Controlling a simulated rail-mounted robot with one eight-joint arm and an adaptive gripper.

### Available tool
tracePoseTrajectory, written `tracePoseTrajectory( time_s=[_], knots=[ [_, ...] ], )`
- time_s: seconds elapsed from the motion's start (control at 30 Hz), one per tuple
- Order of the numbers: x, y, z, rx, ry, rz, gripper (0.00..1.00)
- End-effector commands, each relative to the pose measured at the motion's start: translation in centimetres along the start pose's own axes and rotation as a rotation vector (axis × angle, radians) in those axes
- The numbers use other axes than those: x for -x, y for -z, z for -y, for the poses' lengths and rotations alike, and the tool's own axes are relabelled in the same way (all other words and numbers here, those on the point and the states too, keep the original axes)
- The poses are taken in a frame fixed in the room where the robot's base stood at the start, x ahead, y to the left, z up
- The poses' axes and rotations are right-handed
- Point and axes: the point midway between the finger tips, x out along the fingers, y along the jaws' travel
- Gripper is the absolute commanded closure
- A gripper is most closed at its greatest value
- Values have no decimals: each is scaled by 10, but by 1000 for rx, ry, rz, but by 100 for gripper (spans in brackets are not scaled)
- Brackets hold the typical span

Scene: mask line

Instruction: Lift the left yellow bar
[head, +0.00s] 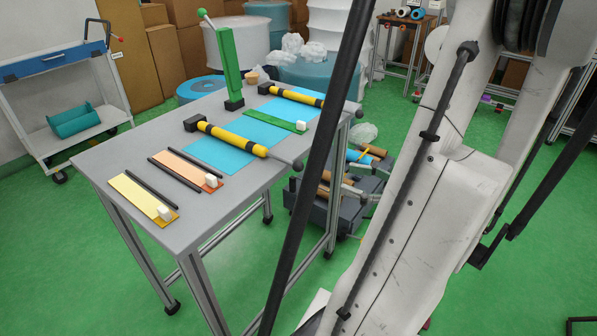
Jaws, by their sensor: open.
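Two yellow bars with black bands lie on the grey table (120,160). The left yellow bar (232,139) lies across a light blue sheet (262,132), with a black block at its left end and a dark round knob beyond its right end. The other yellow bar (299,96) lies farther back to the right, with a similar block and knob. A flat yellow strip (140,197) with a white block lies near the table's front left. My gripper is not in view; only my arm's links show, filling the right side.
An orange strip (185,167) lies between thin black rods. A green upright lever (227,68) stands at the table's back edge. A green strip (275,118) lies between the bars. A dark cart (320,205) stands at the table's right. Clear table surface shows at the left.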

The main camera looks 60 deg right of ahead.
Motion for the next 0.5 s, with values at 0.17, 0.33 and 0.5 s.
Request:
tracePoseTrajectory(
  time_s=[0.17,0.33,0.5],
  knots=[
    [3,-1,2,22,-12,-11,60],
    [-15,-1,2,21,-9,-12,60],
    [-39,-1,2,20,-8,-11,60]
  ],
)
